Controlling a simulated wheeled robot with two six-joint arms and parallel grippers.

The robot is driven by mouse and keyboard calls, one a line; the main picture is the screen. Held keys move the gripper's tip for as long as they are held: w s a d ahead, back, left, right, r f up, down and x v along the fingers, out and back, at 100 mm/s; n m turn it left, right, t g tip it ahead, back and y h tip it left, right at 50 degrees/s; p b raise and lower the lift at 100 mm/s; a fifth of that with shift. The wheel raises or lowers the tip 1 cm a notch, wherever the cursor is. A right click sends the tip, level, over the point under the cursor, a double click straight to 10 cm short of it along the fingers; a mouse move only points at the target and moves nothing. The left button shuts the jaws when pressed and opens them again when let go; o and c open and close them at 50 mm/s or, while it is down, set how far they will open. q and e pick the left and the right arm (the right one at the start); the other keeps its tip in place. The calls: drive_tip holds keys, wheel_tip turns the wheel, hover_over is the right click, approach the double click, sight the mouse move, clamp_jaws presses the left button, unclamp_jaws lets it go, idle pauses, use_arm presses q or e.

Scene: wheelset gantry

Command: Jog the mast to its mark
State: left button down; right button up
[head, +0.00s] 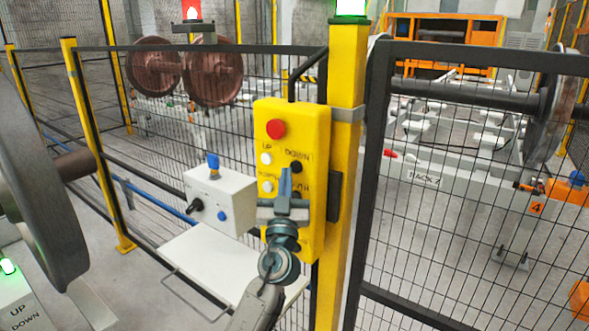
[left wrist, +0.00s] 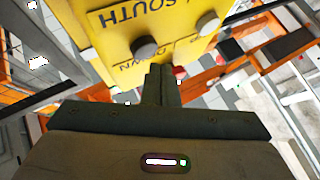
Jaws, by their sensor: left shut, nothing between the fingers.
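The yellow pendant box (head: 315,120) hangs on a yellow post. It has a red button (head: 276,129), a white button (head: 265,158) by UP, a black button (head: 296,167) by DOWN, and a lower white button (head: 267,187). My left gripper (head: 286,174) is shut and empty, its fingertips in front of the lower half of the box, covering part of the lower right button and label. In the left wrist view a dark button (left wrist: 145,47) and a pale button (left wrist: 208,23) sit beyond the fingertips (left wrist: 160,70); contact cannot be told. I cannot pick out the mast or its mark.
A white control box (head: 220,203) with a blue knob stands left of the pendant, above a white shelf (head: 200,262). Black mesh fence (head: 470,215) bars the right side. A large wheel (head: 35,180) stands close at the left. Brown wheelsets (head: 212,72) are behind the fence.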

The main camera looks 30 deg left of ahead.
use_arm(q)
drive_tip(key=s, duration=0.5)
drive_tip(key=shift+a, duration=0.2)
drive_tip(key=shift+f, duration=0.15)
idle(1.6)
